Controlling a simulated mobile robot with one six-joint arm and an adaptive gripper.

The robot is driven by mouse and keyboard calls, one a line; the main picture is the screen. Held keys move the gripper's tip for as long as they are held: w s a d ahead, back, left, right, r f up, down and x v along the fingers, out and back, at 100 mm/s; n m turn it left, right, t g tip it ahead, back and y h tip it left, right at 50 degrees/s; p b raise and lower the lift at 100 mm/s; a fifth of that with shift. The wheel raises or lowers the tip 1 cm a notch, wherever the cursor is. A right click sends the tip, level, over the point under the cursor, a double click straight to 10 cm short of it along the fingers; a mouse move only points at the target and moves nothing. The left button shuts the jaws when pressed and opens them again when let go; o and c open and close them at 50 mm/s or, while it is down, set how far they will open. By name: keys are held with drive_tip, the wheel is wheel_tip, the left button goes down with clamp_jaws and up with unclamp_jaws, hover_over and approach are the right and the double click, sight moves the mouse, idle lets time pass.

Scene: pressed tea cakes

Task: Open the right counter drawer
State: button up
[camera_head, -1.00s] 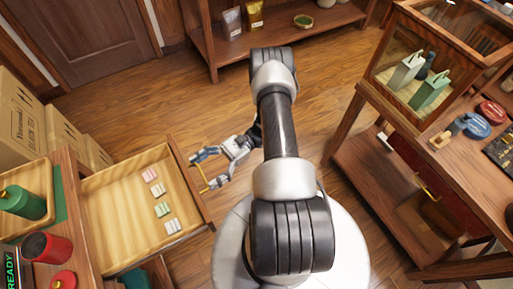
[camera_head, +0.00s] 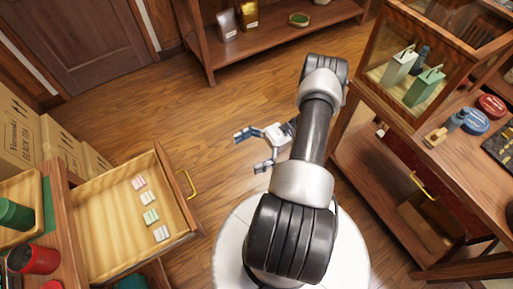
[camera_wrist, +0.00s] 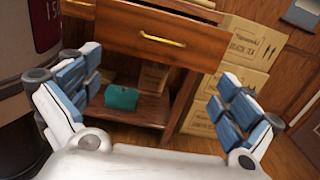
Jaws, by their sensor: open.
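The counter drawer (camera_head: 88,207) at the left is pulled out, its wooden inside in view. Several small wrapped packets in pink, white and green lie in it. Its brass handle (camera_head: 190,184) is on the front panel and also shows in the wrist view (camera_wrist: 162,40). My gripper (camera_head: 249,151) is open and empty, to the right of the handle and apart from it. In the wrist view my gripper's fingers (camera_wrist: 160,92) are spread wide, with the drawer front ahead and above them.
Cardboard boxes (camera_head: 62,146) stand behind the drawer at the left. A wooden counter (camera_head: 70,240) holds a red canister (camera_head: 38,255). A glass display case (camera_head: 425,70) and a table (camera_head: 470,165) stand at the right. Bare floor (camera_head: 210,110) lies between.

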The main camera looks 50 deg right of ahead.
drive_tip(key=shift+d+f+g, duration=0.2)
drive_tip(key=shift+d+g, duration=0.1)
drive_tip(key=shift+d, duration=0.65)
